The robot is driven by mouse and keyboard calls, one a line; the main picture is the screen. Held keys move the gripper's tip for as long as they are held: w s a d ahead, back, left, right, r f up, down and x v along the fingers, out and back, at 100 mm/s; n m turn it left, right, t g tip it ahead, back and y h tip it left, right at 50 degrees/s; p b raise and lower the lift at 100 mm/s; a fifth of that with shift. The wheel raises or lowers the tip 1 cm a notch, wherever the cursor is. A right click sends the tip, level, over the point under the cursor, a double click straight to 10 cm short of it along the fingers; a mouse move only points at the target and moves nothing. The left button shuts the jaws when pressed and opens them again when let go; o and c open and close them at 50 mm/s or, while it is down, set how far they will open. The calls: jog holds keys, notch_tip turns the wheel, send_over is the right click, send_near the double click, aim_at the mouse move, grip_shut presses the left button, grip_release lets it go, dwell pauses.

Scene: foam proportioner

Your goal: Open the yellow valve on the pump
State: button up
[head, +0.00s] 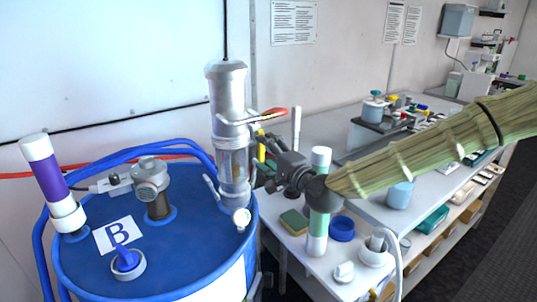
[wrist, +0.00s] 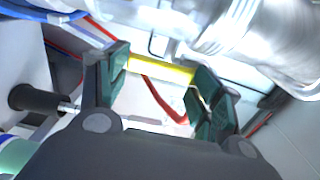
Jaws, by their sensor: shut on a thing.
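The pump (head: 230,125) is a silver upright cylinder on top of a blue barrel. The yellow valve (head: 261,151) shows as a small yellow piece at the pump's right side, partly hidden by my gripper (head: 268,150). In the wrist view the yellow valve handle (wrist: 165,71) spans the space between the green-padded fingertips of my gripper (wrist: 158,80). The fingers are closed on its two ends. The silver pump body (wrist: 255,40) lies just beyond, at upper right.
The blue barrel (head: 85,265) carries a label B, a purple-banded cylinder (head: 48,180) and a grey fitting (head: 152,185). A red-and-yellow lever (head: 268,114) juts from the pump above my gripper. A bench (head: 290,255) with a green-banded cylinder (head: 318,225) stands to the right.

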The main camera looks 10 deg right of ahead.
jog(key=shift+w+r, duration=0.15)
jog(key=shift+r, duration=0.15)
jog(key=o, duration=1.4)
jog(key=shift+o, duration=0.3)
jog(key=shift+w+a+f, duration=0.1)
jog(key=shift+f, duration=0.05)
jog(key=shift+s+f, duration=0.1)
jog(key=shift+s, duration=0.15)
jog(key=shift+s+d, duration=0.2)
jog(key=shift+s, duration=0.05)
jog(key=v, duration=1.1)
jog(key=shift+s+d, duration=0.1)
jog(key=shift+d, duration=0.05)
